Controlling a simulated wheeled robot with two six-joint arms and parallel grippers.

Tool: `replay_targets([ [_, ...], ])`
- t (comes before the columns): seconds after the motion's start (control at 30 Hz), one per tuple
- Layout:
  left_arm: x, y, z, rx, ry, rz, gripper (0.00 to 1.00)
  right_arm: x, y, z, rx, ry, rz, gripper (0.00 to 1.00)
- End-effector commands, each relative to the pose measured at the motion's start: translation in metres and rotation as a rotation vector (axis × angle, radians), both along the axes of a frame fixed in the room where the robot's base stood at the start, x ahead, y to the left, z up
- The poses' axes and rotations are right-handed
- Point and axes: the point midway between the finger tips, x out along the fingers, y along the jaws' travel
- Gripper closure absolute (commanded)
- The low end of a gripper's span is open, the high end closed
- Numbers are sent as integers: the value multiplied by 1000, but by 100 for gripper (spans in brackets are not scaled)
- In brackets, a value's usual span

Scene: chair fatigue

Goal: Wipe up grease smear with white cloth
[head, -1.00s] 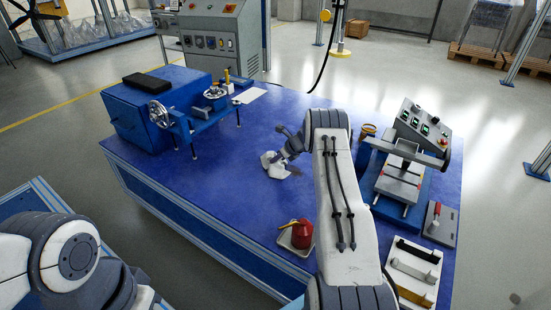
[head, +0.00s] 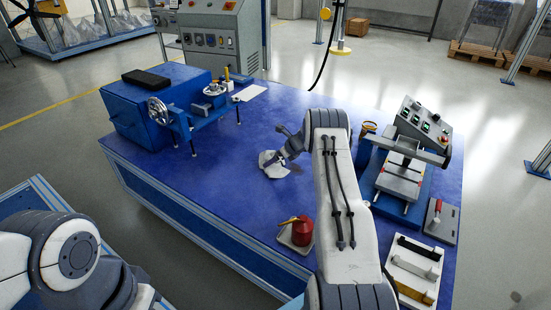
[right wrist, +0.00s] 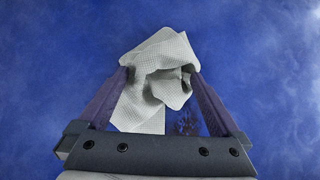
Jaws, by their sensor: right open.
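The white cloth (head: 270,167) lies crumpled on the blue tabletop near the middle of the table. In the right wrist view the cloth (right wrist: 158,62) has a folded, textured bulk between and beyond the fingertips, with a flap hanging toward the palm. My right gripper (right wrist: 160,77) is open, with one finger on each side of the cloth, close to its edges. In the head view the right gripper (head: 286,158) is at the cloth's right side. A dark speckled patch (right wrist: 187,122), perhaps the grease smear, shows beside the flap, partly covered. My left gripper is out of view.
A red oil can (head: 302,231) stands on a small tray nearer the front edge. A blue machine with handwheels (head: 160,108) is at the left. A press (head: 402,175) and a white tool rack (head: 414,268) are at the right. The table around the cloth is clear.

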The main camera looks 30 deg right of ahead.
Motion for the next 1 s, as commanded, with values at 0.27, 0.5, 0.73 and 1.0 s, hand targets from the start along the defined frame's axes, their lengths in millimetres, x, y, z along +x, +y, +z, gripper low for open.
replay_targets([
  [0.27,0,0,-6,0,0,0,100,0,0,-9,-1,1,1,19],
  [0.5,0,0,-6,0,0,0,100,-1,0,-10,-1,2,0,70],
  [0.73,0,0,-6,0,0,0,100,-1,0,-10,0,2,1,100],
  [1.0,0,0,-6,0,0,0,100,-1,1,-8,1,3,1,100],
])
